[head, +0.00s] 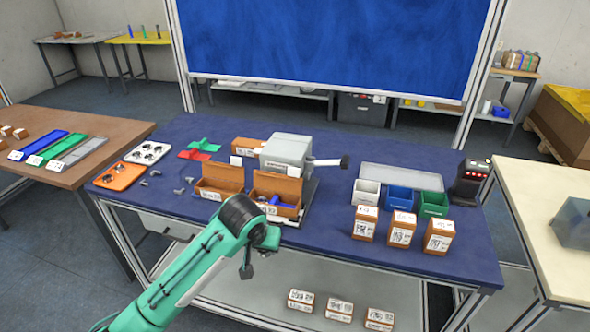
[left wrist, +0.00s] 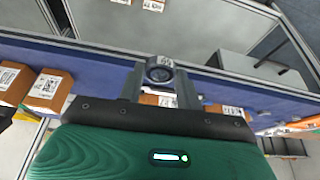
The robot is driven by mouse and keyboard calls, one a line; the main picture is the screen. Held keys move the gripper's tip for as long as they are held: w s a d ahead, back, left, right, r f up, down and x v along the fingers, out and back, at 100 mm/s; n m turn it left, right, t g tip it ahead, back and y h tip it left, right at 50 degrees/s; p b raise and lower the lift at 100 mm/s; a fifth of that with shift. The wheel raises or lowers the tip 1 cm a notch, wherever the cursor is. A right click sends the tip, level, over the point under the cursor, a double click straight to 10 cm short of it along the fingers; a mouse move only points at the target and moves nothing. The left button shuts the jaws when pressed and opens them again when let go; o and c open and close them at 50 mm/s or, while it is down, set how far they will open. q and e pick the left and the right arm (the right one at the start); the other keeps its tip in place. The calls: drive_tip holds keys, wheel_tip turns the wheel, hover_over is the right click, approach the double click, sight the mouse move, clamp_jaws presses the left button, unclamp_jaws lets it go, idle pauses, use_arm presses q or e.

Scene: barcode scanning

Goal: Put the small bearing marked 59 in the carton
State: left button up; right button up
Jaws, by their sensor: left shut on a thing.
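My left gripper (left wrist: 160,88) is shut on a small dark bearing (left wrist: 160,72) in the left wrist view. The bearing is ring-shaped with a light marked face; I cannot read the mark for certain. In the head view my left gripper (head: 247,268) hangs in front of the table's front edge, below and in front of the cartons. Two open brown cartons stand on the blue table: a left one (head: 219,180) and a right one (head: 276,186). The right one has blue and light items in or at it. My right gripper is not in view.
Three barcoded brown boxes (head: 401,229) stand at the front right, before white, blue (head: 399,199) and green bins. A grey machine (head: 287,153) with a handle stands behind the right carton. A white tray (head: 147,152) and an orange tray (head: 119,176) lie at the left.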

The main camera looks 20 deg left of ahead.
use_arm(q)
drive_tip(key=w+r+p, duration=0.3)
drive_tip(key=w+p, duration=0.3)
drive_tip(key=w, duration=0.4)
drive_tip(key=w+r+p, duration=0.2)
drive_tip(key=w+p, duration=0.3)
drive_tip(key=w, duration=0.5)
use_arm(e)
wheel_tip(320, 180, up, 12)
use_arm(q)
drive_tip(key=shift+m, duration=0.3)
drive_tip(key=b+x, duration=0.2)
drive_tip(key=s+b+x, duration=0.1)
drive_tip(key=b+x, duration=0.2)
drive_tip(key=shift+a+f, duration=0.2)
drive_tip(key=shift+f, duration=1.55)
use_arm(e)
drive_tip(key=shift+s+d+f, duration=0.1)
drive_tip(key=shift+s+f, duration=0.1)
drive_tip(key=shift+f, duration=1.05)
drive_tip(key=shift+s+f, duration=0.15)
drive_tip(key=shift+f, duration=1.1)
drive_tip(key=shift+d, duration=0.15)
use_arm(q)
drive_tip(key=o, duration=0.7)
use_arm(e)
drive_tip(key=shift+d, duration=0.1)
